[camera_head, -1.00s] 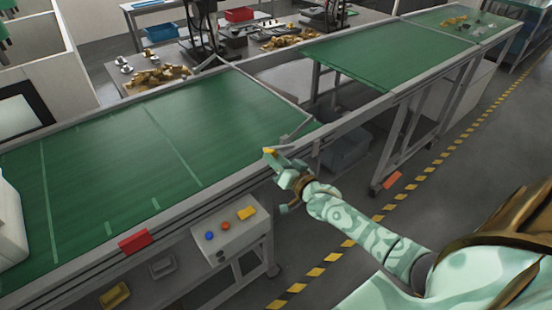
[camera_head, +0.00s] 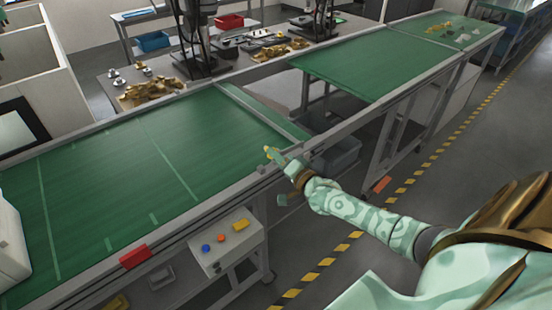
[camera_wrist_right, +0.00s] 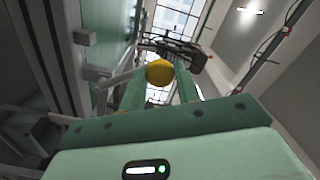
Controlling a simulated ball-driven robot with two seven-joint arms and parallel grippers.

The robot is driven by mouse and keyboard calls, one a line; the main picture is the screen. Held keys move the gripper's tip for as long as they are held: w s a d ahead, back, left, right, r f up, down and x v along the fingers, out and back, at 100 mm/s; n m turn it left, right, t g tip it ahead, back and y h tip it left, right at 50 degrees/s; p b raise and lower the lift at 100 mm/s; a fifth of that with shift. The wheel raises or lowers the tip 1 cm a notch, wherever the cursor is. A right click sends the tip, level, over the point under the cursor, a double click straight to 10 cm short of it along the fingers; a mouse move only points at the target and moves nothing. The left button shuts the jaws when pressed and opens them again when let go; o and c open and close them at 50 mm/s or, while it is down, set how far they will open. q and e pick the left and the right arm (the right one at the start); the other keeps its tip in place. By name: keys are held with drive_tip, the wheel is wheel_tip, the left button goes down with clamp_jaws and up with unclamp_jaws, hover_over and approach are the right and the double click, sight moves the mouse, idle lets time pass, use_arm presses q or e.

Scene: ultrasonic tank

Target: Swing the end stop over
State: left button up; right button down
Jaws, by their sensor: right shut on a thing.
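A pale grey bar, which looks like the end stop (camera_head: 252,108), runs across the right end of the near green belt (camera_head: 120,160). My right gripper (camera_head: 272,154) is at the belt's front right corner, shut on a yellow knob (camera_wrist_right: 159,72). In the right wrist view the round knob sits between my two green fingers. A grey arm (camera_wrist_right: 118,78) shows beside the knob there; I cannot tell how it joins the knob. My left gripper is not in view.
A gap separates the near belt from the far green belt (camera_head: 370,62). A button box (camera_head: 226,243) and a red block (camera_head: 134,256) are on the near conveyor's front side. Brass parts (camera_head: 150,88) lie on a table behind. The floor at right is open.

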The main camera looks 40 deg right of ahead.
drive_tip(key=shift+d, duration=0.1)
drive_tip(key=c, duration=1)
unclamp_jaws()
drive_tip(key=s, duration=0.5)
drive_tip(key=s+d, duration=0.1)
drive_tip(key=s, duration=0.5)
drive_tip(key=s+p, duration=0.1)
drive_tip(key=s, duration=0.4)
drive_tip(key=shift+s+d, duration=0.15)
drive_tip(key=shift+d, duration=0.05)
